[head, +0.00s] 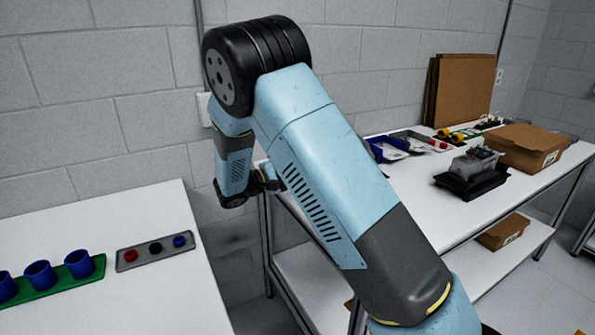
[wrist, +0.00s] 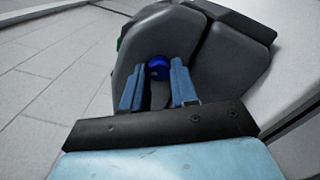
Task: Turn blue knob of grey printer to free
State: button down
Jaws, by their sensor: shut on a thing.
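In the wrist view the grey printer (wrist: 228,62) is a dark grey rounded body filling the upper middle. Its blue knob (wrist: 158,66) shows between the two blue fingers of my gripper (wrist: 156,74), one finger on each side of it. My gripper is shut on the knob. The knob's marking and its turn position cannot be read. In the head view my arm covers the middle, and the printer and knob cannot be made out there.
In the head view a white table (head: 150,290) at left bears a green rack (head: 62,281) with blue cups and a grey panel (head: 142,255) with coloured knobs. A second white table (head: 533,184) at right bears a black-and-grey device (head: 472,175) and a cardboard box (head: 527,146).

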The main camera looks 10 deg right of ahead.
jog(key=shift+a+f, duration=0.1)
dwell(0.3)
jog(key=c, duration=0.9)
grip_release()
jog(key=shift+o, duration=0.2)
jog(key=v, duration=1.3)
jog(key=shift+a, duration=0.35)
jog(key=shift+s+f, duration=0.1)
